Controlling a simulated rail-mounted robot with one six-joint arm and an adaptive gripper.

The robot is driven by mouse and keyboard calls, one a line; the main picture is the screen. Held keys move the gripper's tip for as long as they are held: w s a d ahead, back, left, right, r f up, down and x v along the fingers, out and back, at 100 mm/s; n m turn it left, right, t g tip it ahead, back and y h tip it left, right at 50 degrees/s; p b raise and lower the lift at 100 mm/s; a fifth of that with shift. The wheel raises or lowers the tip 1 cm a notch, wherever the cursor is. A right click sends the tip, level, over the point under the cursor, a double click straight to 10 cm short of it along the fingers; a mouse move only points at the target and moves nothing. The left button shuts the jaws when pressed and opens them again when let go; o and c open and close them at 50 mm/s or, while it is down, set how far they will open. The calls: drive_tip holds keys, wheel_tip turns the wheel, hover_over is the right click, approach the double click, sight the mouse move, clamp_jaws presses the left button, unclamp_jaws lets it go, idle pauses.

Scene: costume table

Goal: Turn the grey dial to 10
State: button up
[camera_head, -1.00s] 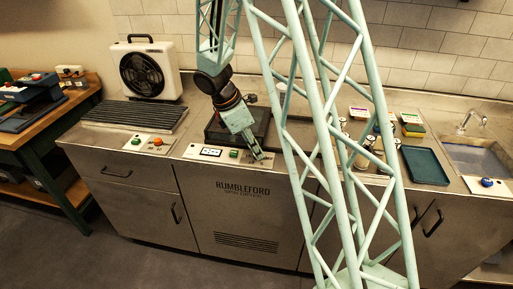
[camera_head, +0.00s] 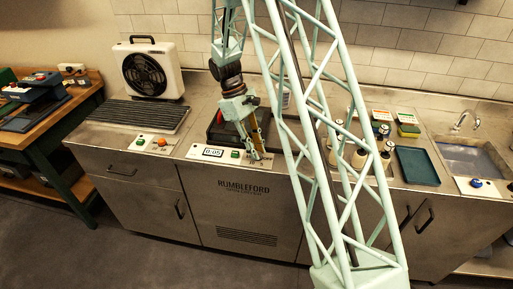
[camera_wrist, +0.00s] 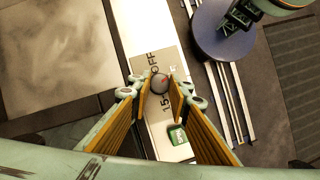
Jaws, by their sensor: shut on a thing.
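The grey dial (camera_wrist: 159,83) is a small round knob with a red mark, on a light panel printed with "OFF" and "15" in the wrist view. My gripper (camera_wrist: 160,90) has its two fingers on either side of the dial, closed on it. In the head view my gripper (camera_head: 258,152) reaches down to the front panel of the counter, and the dial is hidden there by the fingers. Beside it the panel has a display (camera_head: 212,152) reading about 0:05 and a green button (camera_head: 235,155). Which number the red mark meets is unclear.
A dark tray-like unit (camera_head: 218,131) lies behind the panel. A fan (camera_head: 146,70) stands at left, beside a panel with a green and an orange button (camera_head: 161,142). Bottles (camera_head: 384,146), a green tray (camera_head: 416,166) and a sink (camera_head: 470,160) are at right.

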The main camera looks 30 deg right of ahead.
drive_tip(key=m, duration=0.2)
drive_tip(key=m+y+p, duration=0.1)
drive_tip(key=m+y, duration=0.1)
drive_tip(key=m, duration=0.1)
drive_tip(key=shift+d+m, duration=0.25)
drive_tip(key=shift+m, duration=0.05)
drive_tip(key=shift+d+m+y+p, duration=0.1)
drive_tip(key=shift+m+y+p, duration=0.65)
drive_tip(key=shift+m, duration=1.45)
drive_tip(key=shift+y, duration=0.25)
drive_tip(key=o, duration=0.9)
drive_tip(key=shift+c, duration=0.2)
drive_tip(key=v, duration=1.2)
drive_tip(key=shift+s, duration=0.1)
